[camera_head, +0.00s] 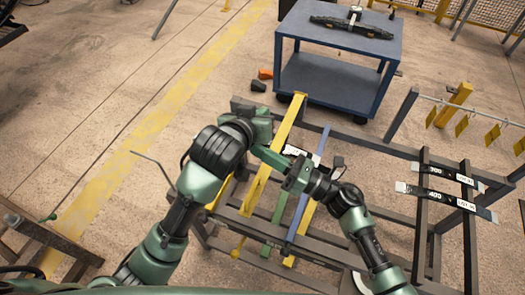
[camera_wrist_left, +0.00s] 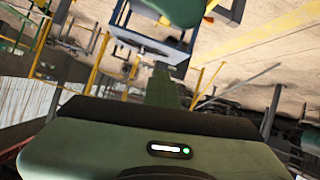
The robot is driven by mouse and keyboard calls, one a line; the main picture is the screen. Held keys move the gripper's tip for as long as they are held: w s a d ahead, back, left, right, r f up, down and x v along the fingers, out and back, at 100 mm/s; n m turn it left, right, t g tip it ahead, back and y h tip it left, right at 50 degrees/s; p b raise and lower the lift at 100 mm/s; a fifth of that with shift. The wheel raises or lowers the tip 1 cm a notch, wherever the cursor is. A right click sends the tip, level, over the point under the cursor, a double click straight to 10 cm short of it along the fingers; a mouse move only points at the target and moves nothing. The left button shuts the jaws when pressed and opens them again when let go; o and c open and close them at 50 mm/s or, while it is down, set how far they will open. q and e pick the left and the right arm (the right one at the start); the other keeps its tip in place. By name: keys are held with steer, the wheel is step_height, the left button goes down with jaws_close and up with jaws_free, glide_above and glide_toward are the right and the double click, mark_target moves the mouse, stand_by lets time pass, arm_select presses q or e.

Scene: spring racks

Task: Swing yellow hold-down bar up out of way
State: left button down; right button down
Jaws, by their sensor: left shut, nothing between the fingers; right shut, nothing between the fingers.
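The yellow hold-down bar (camera_head: 285,128) runs as a long slanted strip through the middle of the head view. Its upper end is near the blue cart and its lower end is over the dark rack. My left gripper (camera_head: 264,124) is shut and empty, close beside the bar's left side; whether it touches the bar I cannot tell. My right gripper (camera_head: 262,152) is shut and empty, its narrow green fingers reaching across the bar from the right. In the left wrist view, my left gripper's shut fingers (camera_wrist_left: 163,82) point away from the camera.
A dark metal rack (camera_head: 320,247) lies beneath, with a green bar (camera_head: 276,225) and a blue bar (camera_head: 305,195) across it. A blue cart (camera_head: 335,80) stands behind. Labelled strips (camera_head: 447,198) lie at the right. Open floor (camera_head: 80,110) is at the left.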

stand_by(0.7)
arm_select(q)
steer(key=c, duration=1.5)
jaws_free()
